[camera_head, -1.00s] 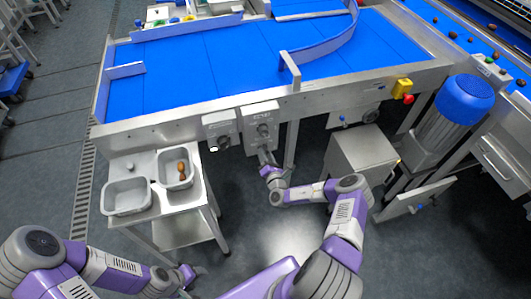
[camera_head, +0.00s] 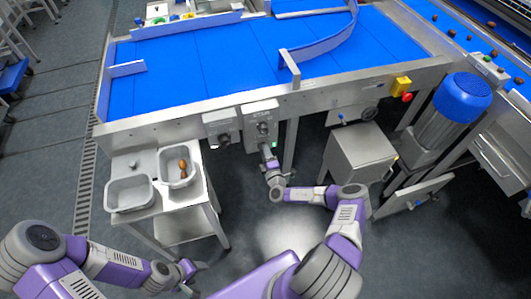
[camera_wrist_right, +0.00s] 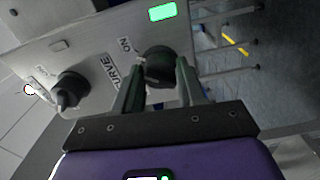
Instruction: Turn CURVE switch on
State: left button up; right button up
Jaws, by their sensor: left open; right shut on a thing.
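The CURVE switch is a black rotary knob (camera_wrist_right: 159,62) on a grey box (camera_head: 259,112) under the conveyor's front edge. In the right wrist view its CURVE label reads beside it, with ON printed near the knob. My right gripper (camera_wrist_right: 166,84) has its fingers around the knob and is shut on it. In the head view the right gripper (camera_head: 269,160) covers the lower part of the box. A green lamp (camera_wrist_right: 162,11) glows on the same panel; it also shows in the head view (camera_head: 274,144). My left gripper (camera_head: 192,270) is open and empty, low at the left, away from the switch.
A steel cart (camera_head: 150,208) with grey bins stands at the left. A red emergency button (camera_head: 407,97) and a steel cabinet (camera_head: 362,150) are to the right.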

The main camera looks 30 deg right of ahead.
jog(key=shift+m, duration=0.6)
jog(key=o, duration=1.1)
jog(key=shift+c, duration=0.2)
jog(key=shift+s, duration=0.1)
jog(key=p+v, duration=0.2)
jog(key=v, duration=0.5)
jog(key=shift+s+a, duration=0.15)
jog(key=shift+s, duration=0.05)
